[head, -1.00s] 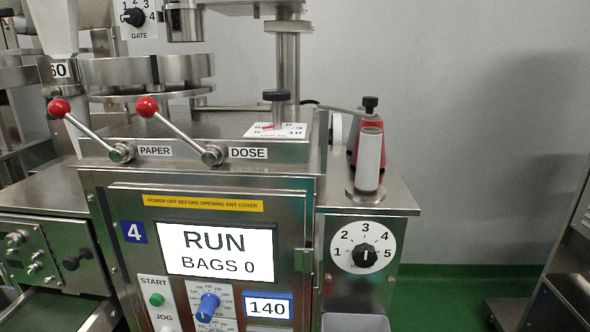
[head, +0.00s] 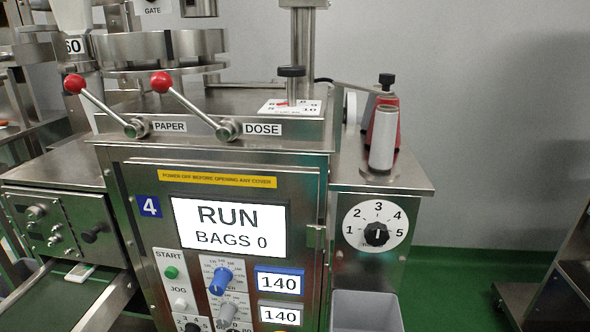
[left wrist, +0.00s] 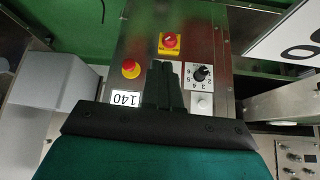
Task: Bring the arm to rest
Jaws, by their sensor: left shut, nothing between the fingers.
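My left gripper (left wrist: 163,85) shows in the left wrist view, dark and with its fingers together and empty. It points along the front panel of the machine, apart from the controls as far as I can tell. It does not show in the head view. My right gripper is in neither view. The machine (head: 150,280) stands in front of me. Its screen (head: 230,227) reads RUN, BAGS 0.
Two red-knobbed levers, PAPER (head: 75,84) and DOSE (head: 161,82), stick out at the top. A grey bin (head: 366,312) stands at the lower right; it also shows in the left wrist view (left wrist: 60,80). A red button (left wrist: 131,69) and red-yellow switch (left wrist: 170,42) flank the fingers.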

